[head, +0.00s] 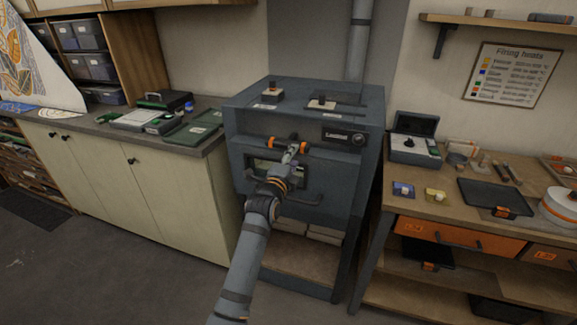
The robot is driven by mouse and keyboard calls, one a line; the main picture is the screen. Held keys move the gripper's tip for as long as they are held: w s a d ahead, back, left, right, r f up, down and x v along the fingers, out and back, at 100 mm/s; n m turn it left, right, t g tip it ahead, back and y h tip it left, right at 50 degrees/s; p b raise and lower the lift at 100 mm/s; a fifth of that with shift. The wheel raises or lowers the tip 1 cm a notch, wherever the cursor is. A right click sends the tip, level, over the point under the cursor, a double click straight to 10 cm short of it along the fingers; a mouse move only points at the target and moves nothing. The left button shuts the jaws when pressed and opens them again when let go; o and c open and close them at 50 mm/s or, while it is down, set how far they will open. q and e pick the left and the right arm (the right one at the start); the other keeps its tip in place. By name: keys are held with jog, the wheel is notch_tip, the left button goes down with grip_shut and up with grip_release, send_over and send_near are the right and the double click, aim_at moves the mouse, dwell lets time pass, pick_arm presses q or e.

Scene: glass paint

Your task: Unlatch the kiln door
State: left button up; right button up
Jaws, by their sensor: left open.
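The grey kiln (240,118) stands in the middle of the head view. My left gripper (290,145) is open in front of the upper part of the door. Orange-marked parts show on both sides of its tip; I cannot tell whether they are its fingers or the latch. The latch is not clearly visible, and I cannot tell whether the gripper touches it. My right gripper is not in view.
A panel with a knob (359,139) is right of my gripper. Small items (322,102) sit on the kiln top. A cabinet (170,200) stands left. A wooden workbench (420,210) with trays and tools stands right. The floor (110,270) at front left is clear.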

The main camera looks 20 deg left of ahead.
pick_arm(q)
jog(key=s, duration=0.5)
jog(key=shift+s+a, duration=0.1)
jog(key=shift+s, duration=0.1)
